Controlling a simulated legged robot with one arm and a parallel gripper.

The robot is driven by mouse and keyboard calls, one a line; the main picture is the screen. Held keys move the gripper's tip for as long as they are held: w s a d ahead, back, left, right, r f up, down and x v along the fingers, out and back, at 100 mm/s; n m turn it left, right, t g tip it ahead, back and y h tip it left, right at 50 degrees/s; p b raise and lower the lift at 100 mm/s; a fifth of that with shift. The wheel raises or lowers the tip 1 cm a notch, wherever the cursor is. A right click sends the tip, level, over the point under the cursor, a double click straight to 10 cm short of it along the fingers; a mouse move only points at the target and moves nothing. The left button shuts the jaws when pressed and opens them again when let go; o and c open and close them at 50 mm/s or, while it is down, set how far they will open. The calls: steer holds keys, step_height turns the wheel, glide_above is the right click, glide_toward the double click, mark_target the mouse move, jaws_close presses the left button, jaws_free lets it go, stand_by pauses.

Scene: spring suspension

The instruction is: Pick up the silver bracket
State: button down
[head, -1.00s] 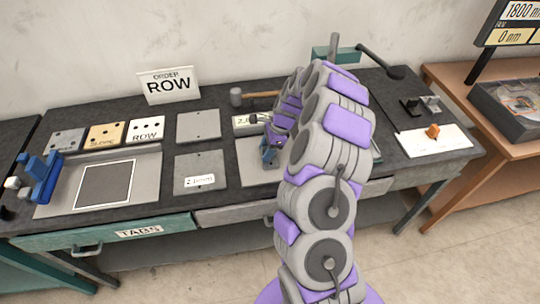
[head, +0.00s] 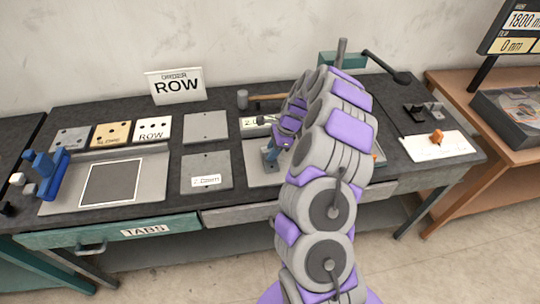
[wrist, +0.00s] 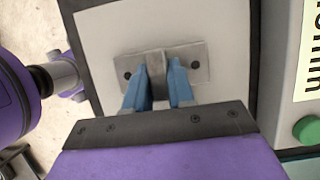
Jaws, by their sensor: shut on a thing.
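In the wrist view, a silver bracket (wrist: 195,63) with a flat base, a hole near each end and an upright tab lies over a pale plate (wrist: 105,35). My gripper (wrist: 158,72) has its two blue fingers closed on either side of the tab. In the head view, my gripper (head: 271,155) points down over a light grey plate (head: 262,178) at the middle of the bench, and my arm hides most of the bracket there. I cannot tell whether the bracket touches the plate.
Flat plates (head: 206,127) lie left of my gripper, with a blue fixture (head: 48,172) farther left. A hammer (head: 243,99) lies behind. At right, a white card (head: 450,146) bears an orange piece (head: 437,136), with black and grey brackets (head: 432,109) behind it.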

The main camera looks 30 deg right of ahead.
mark_target(280, 157)
steer(key=d, duration=0.1)
steer(key=d+r, duration=0.1)
steer(key=d, duration=0.1)
steer(key=shift+d, duration=0.1)
steer(key=shift+r+p, duration=0.55)
steer(key=shift+r, duration=0.35)
steer(key=shift+s+a+r+p, duration=0.15)
steer(key=shift+s+a+r, duration=0.15)
steer(key=shift+s+a, duration=0.3)
steer(key=shift+s+a+r+p, duration=0.15)
steer(key=shift+s+a+r, duration=0.15)
steer(key=shift+s+a, duration=0.25)
steer(key=s+d+r+p, duration=0.1)
steer(key=s+d+p, duration=0.1)
steer(key=s, duration=1.1)
steer(key=w+a+r+n+g+h, duration=0.2)
steer(key=w+a+n, duration=0.4)
steer(key=a+n, duration=0.3)
steer(key=w+a+r+n+g+h, duration=0.2)
steer(key=w+a+r+n, duration=0.3)
steer(key=a+n, duration=0.3)
steer(key=w+n+g, duration=0.1)
steer(key=n, duration=0.3)
steer(key=shift+a+r+g, duration=0.2)
steer(key=shift+a+g, duration=0.1)
steer(key=shift+a, duration=0.1)
